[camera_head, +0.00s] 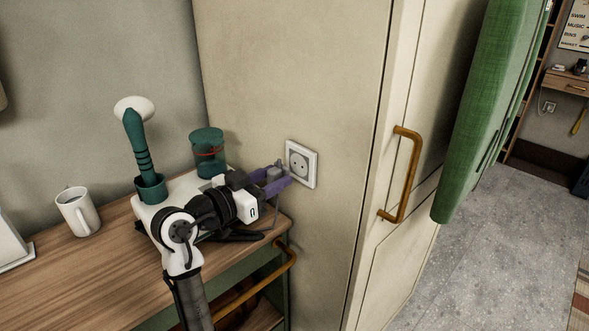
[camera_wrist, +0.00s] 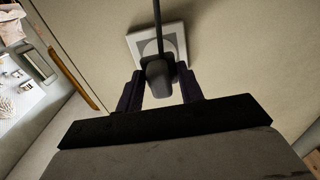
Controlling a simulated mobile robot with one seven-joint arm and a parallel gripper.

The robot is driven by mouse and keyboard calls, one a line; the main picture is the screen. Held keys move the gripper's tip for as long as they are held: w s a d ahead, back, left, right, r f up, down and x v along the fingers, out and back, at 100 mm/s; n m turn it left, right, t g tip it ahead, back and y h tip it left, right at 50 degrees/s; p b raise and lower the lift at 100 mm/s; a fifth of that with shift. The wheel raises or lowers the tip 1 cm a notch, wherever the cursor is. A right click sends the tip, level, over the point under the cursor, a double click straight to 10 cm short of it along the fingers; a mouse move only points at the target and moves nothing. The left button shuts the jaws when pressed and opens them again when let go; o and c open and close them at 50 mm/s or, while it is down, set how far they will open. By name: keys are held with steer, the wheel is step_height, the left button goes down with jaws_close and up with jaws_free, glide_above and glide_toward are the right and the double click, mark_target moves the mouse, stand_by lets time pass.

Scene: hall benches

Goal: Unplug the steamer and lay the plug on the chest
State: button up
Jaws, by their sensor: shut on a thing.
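My gripper (camera_head: 277,181), with purple fingers, is shut on a dark grey plug (camera_head: 274,172). The plug also shows between the fingers in the wrist view (camera_wrist: 157,76), with its cord (camera_wrist: 157,22) running from it. The white wall socket (camera_head: 301,163) is just right of the plug; its face and holes show, and the plug looks apart from it. The steamer (camera_head: 137,142) has a teal handle and white head and stands upright on a white base, partly hidden by my arm. The chest (camera_head: 100,262) has a wooden top, beneath the steamer and my gripper.
A teal container with a red band (camera_head: 208,152) stands behind my arm. A white mug (camera_head: 77,211) is on the chest at left. The front left of the top is clear. A cream cabinet with an orange handle (camera_head: 403,172) and a green panel (camera_head: 488,105) stand right.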

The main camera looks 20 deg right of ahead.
steer(key=shift+v, duration=0.9)
